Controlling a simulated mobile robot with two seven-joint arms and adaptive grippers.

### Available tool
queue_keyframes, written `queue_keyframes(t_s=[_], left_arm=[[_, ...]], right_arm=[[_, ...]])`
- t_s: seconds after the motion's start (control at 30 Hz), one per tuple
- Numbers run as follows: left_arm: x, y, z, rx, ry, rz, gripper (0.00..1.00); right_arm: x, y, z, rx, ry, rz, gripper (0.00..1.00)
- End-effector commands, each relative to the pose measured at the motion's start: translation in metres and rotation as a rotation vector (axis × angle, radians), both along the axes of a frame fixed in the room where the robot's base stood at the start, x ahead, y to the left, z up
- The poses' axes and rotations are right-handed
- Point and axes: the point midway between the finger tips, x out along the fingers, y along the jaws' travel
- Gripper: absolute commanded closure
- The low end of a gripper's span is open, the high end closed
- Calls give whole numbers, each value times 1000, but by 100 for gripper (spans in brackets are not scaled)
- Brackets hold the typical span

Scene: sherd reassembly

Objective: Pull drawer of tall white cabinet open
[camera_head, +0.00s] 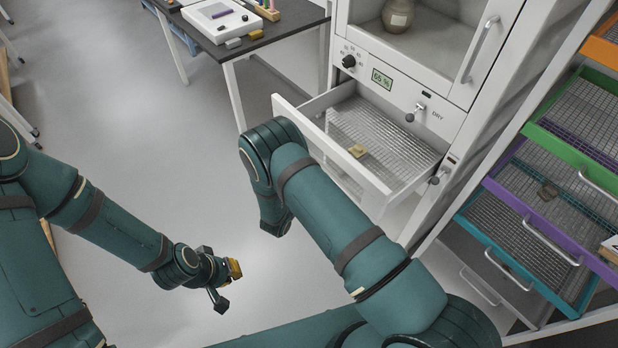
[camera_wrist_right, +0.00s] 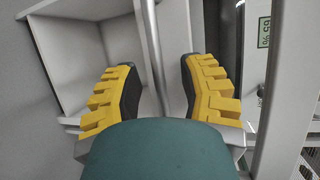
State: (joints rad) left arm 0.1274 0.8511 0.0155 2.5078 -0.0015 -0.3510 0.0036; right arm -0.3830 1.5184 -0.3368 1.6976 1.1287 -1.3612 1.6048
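The tall white cabinet (camera_head: 445,118) stands at upper centre in the head view. Its drawer (camera_head: 352,168), below the control panel, is pulled out, showing a wire-mesh floor with a small tan sherd (camera_head: 357,151) on it. My right arm reaches to the drawer's front; its gripper is hidden there in the head view. In the right wrist view, my right gripper (camera_wrist_right: 158,85) is open, its yellow-padded fingers on either side of a grey metal bar (camera_wrist_right: 152,45), with gaps visible. My left gripper (camera_head: 222,279) hangs over the floor, apart from the cabinet, fingers spread, seemingly empty.
A dark-topped table (camera_head: 285,22) with a white tray (camera_head: 220,18) stands at the upper left. A rack with coloured mesh trays (camera_head: 545,215) stands close on the cabinet's right. Grey floor (camera_head: 150,120) is clear left of the drawer.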

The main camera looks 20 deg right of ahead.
Motion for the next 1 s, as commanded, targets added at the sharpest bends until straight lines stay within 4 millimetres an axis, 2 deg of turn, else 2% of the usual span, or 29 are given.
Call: queue_keyframes(t_s=[0.17,0.6,1.0], left_arm=[[0,0,0,0,0,0,100],[0,0,0,0,0,0,100],[0,0,0,0,0,0,100]], right_arm=[[-4,4,0,1,2,0,60],[-47,47,12,1,1,1,60],[-53,52,14,0,0,0,60]])
